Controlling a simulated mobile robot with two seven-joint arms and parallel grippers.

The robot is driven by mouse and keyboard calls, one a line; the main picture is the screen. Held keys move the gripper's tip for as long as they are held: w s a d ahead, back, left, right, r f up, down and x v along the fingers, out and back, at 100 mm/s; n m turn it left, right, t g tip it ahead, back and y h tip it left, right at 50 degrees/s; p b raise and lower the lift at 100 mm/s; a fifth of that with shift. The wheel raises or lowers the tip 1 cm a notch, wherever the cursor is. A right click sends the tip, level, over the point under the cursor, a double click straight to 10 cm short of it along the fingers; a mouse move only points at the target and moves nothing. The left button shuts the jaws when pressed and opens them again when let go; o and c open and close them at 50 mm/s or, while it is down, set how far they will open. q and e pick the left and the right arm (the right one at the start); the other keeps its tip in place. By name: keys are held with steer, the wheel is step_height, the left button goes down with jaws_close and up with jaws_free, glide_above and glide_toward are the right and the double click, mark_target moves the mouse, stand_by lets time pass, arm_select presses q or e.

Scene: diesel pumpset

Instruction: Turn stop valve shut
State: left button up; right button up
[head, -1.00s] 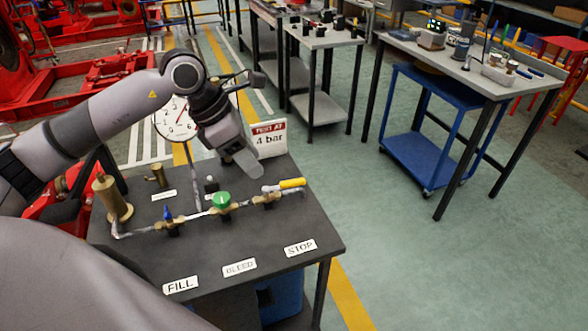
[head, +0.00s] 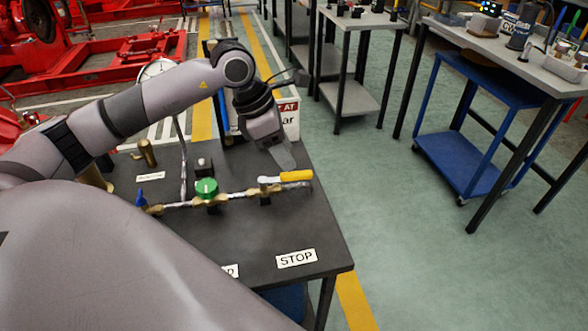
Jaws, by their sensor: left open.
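The stop valve has a yellow lever handle (head: 296,176) at the right end of the pipe run, above the STOP label (head: 297,259). The handle lies roughly along the pipe and points right. My left gripper (head: 284,158) is open and empty, just behind and above the handle; I see no clear contact. Its fingers overlap in this view, so the gap between them is hard to see. A green round handwheel (head: 206,187) sits left of the stop valve, and a blue valve handle (head: 141,199) is further left. My right gripper is out of view.
The dark bench top (head: 262,228) is clear in front of the pipe. A sign (head: 291,118) stands behind my left gripper, partly hidden. A pressure gauge (head: 155,68) is partly covered by my arm. A blue trolley (head: 470,150) stands off to the right.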

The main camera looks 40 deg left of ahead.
mark_target(297, 173)
arm_select(q)
steer(key=x, duration=0.5)
steer(key=shift+f, duration=0.1)
jaws_close()
